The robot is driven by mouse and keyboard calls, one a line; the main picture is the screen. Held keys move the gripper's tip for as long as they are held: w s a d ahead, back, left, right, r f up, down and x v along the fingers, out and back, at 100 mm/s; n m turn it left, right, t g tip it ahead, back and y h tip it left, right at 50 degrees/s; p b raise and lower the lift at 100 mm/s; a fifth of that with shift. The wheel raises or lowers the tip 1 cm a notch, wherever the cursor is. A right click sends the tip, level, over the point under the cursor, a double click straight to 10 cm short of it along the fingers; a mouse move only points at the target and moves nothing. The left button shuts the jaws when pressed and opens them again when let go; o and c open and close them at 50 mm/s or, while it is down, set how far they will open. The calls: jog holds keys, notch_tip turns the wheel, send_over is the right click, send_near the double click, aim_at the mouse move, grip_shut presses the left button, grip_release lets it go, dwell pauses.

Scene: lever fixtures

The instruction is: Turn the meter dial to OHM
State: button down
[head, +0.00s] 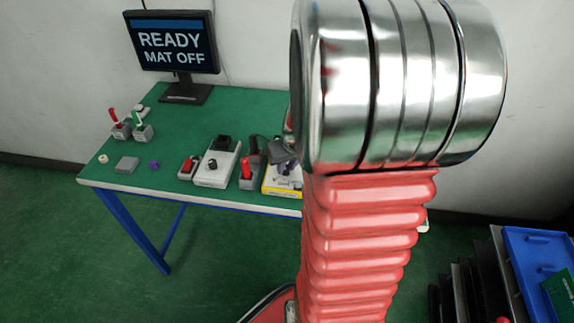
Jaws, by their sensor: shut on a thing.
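The meter, a yellow-edged box with a pale face (270,184), lies near the front edge of the green table, partly hidden behind my red arm. My gripper (285,163) is dark grey and reaches down over the meter's face from behind the arm. It is shut on the meter's dial, which is mostly covered by the fingers. The dial's pointer and the OHM mark are too small and too hidden to read.
A white box with a dark knob (214,167) and a red-lever fixture (250,173) stand left of the meter. Red and green levers (132,126), a grey block (127,164) and a purple piece (154,164) are at left. A monitor (173,42) reads "READY MAT OFF".

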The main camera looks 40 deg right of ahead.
dwell(0.3)
jog(key=c, duration=1.6)
grip_release()
jog(key=shift+r, duration=0.15)
jog(key=v, duration=1.3)
jog(key=shift+s+r, duration=0.1)
jog(key=shift+r, duration=0.1)
